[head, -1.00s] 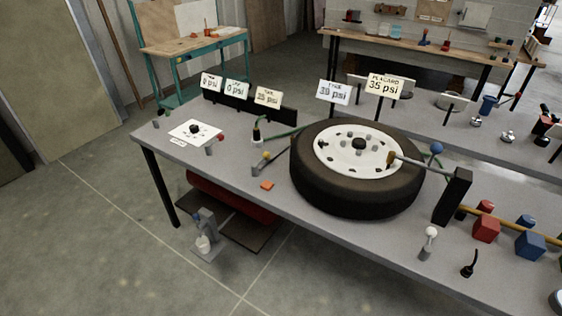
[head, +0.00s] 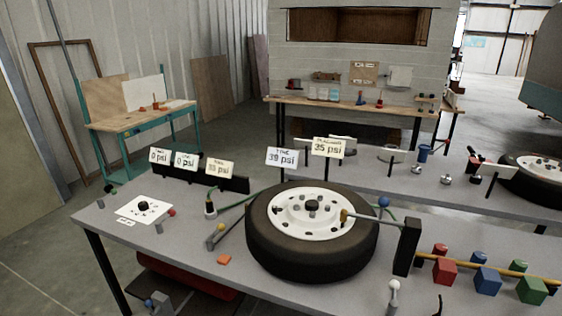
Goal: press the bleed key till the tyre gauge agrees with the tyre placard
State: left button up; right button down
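A black tyre on a white wheel (head: 283,222) lies flat on the grey bench. The tyre gauge card (head: 287,158) stands behind it and appears to read 39 psi, though its print is blurred. The cream tyre placard (head: 327,148) beside it reads 35 psi. A small arm with a yellowish end (head: 347,215) reaches from a black post (head: 407,247) over the wheel's right side. A blue ball (head: 383,202) sits behind that arm. I cannot tell which part is the bleed key.
Red (head: 444,270), blue (head: 487,280) and green (head: 531,290) blocks stand at the right. Another bench stands behind.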

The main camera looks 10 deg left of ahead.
pick_arm(q)
grip_shut()
dwell(1.1)
